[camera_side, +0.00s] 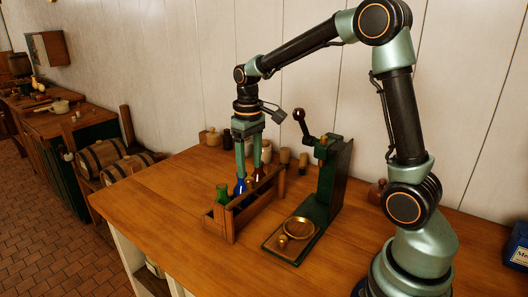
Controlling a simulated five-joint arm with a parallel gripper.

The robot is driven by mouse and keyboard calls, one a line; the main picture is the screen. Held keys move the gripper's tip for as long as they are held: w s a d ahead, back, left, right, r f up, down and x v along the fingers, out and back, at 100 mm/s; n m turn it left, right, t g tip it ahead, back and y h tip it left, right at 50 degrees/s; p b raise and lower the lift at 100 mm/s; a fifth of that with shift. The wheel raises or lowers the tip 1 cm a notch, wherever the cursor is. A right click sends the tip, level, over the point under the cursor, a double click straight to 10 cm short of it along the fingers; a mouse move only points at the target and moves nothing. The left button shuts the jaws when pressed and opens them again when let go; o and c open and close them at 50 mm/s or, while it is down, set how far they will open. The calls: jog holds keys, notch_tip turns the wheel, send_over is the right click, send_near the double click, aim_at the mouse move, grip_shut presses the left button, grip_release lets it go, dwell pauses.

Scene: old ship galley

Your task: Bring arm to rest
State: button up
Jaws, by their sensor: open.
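My arm reaches from the right side of the wooden counter to its middle, bent over the top. My gripper (248,173) points straight down, its two green fingers spread apart over a wooden bottle rack (241,221). The fingers come down by a blue bottle (240,187) and a brown bottle (258,174) in the rack. I cannot tell whether they touch a bottle. A green bottle (222,193) stands in the near left end of the rack.
A dark green lever press (328,185) with a round brass plate (299,228) stands right of the rack. Small jars and corks (284,155) line the back by the wall. A blue box (517,246) sits at the right edge. The counter's front left (150,205) is clear.

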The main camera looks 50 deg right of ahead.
jog(key=shift+r, duration=1.4)
jog(key=shift+s+a+r, duration=0.1)
jog(key=shift+s+r, duration=0.05)
jog(key=shift+r, duration=0.05)
jog(key=s+a+r+t, duration=0.3)
jog(key=s+a+t, duration=0.2)
jog(key=s, duration=0.7)
jog(key=shift+a+r+t, duration=0.3)
jog(key=shift+a+r, duration=0.1)
jog(key=shift+a, duration=0.5)
